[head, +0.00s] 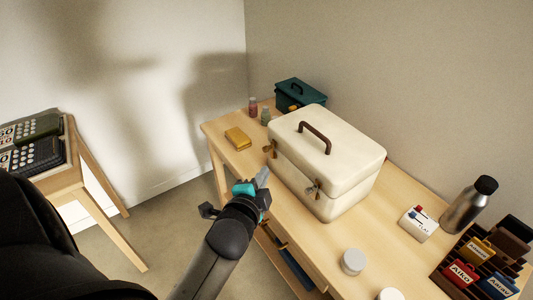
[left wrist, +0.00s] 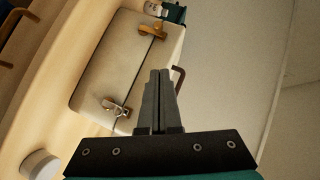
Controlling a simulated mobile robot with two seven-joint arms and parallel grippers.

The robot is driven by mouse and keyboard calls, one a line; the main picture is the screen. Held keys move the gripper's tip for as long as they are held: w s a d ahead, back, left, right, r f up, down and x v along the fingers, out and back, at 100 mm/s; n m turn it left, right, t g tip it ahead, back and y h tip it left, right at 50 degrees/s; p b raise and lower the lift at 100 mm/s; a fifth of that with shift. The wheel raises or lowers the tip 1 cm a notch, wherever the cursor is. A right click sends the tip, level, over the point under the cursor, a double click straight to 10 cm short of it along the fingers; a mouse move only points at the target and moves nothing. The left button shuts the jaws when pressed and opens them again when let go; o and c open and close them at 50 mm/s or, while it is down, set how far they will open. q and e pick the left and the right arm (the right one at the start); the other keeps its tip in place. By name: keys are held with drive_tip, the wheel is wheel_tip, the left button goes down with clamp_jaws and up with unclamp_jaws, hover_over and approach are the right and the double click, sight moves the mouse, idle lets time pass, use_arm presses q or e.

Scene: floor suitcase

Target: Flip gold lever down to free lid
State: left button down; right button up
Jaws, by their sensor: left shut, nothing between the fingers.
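A cream case (head: 325,165) with rounded corners stands on the wooden table, its lid down and a brown handle (head: 314,138) on top. Two gold levers sit on the seam of its front: one at the left (head: 270,148), one at the right (head: 315,189). In the left wrist view one lever (left wrist: 152,29) shows near the top and the other (left wrist: 117,108) lower down, its metal part paler. My left gripper (head: 263,177) is shut and empty, in front of the case between the levers. Its closed fingers (left wrist: 160,75) touch neither lever. My right gripper is out of view.
A yellow block (head: 238,138), small jars (head: 253,107) and a teal box (head: 299,94) are at the table's far left. A steel bottle (head: 468,206), a white box (head: 417,223), white round pots (head: 353,262) and a dark rack (head: 484,262) stand at the right.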

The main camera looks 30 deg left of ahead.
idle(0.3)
use_arm(q)
drive_tip(key=b, duration=0.3)
approach(270, 147)
drive_tip(key=w+d, duration=0.2)
drive_tip(key=w, duration=0.2)
drive_tip(key=a, duration=0.1)
drive_tip(key=a+f, duration=0.2)
drive_tip(key=shift+w+a, duration=0.15)
drive_tip(key=shift+w, duration=0.25)
drive_tip(key=shift+r, duration=0.1)
drive_tip(key=shift+a+r+p, duration=0.1)
drive_tip(key=shift+r+p, duration=0.1)
drive_tip(key=shift+p, duration=0.25)
drive_tip(key=shift+f, duration=0.1)
drive_tip(key=shift+w+a+p, duration=0.1)
drive_tip(key=shift+p, duration=0.2)
